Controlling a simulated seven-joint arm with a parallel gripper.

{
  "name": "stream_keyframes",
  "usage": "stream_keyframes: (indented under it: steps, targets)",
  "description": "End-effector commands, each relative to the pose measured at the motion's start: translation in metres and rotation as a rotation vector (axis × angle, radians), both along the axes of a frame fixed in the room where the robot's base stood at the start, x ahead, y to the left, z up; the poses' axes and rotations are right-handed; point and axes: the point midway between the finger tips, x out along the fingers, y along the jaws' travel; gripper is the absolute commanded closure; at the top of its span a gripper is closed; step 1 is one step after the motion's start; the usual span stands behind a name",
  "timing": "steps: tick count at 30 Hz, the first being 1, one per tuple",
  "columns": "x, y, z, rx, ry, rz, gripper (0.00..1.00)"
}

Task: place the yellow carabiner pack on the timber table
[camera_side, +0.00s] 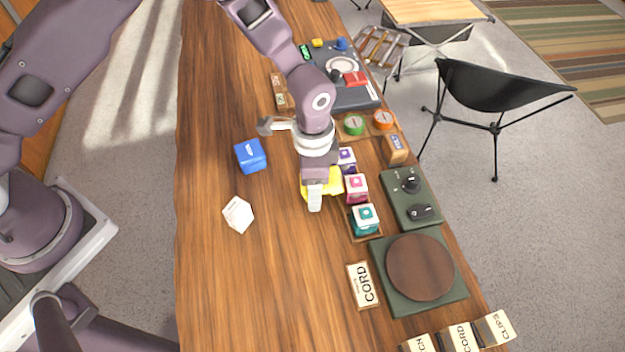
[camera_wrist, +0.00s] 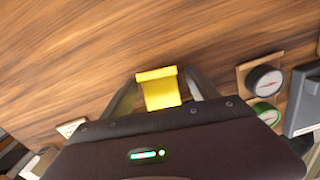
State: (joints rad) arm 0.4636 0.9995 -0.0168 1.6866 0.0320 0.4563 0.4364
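The yellow carabiner pack (camera_side: 329,184) is at the end of my gripper (camera_side: 316,195), over the right part of the timber table (camera_side: 225,300). In the wrist view the pack (camera_wrist: 160,90) sits between the two grey fingers of my gripper (camera_wrist: 160,82), whose tips meet its sides. My gripper looks shut on it. The near finger hides part of the pack in the side view. Bare wood of the table (camera_wrist: 130,35) shows beyond the pack in the wrist view. I cannot tell how far the pack is above the wood.
A blue box (camera_side: 250,156) and a white box (camera_side: 238,215) stand left of my gripper. Purple, pink (camera_side: 356,188) and teal (camera_side: 364,219) boxes stand close on its right. A green turntable (camera_side: 440,290) and a CORD sign (camera_side: 364,286) are nearer. The table's left and near-left areas are clear.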

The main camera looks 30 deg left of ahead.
Motion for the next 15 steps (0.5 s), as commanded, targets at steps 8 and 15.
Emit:
stream_keyframes:
  steps: [8,15]
  targets:
    - [0.001,-0.001,0.010,-0.002,-0.004,-0.001,0.31]
    - [0.002,0.004,0.059,-0.002,-0.004,0.000,0.31]
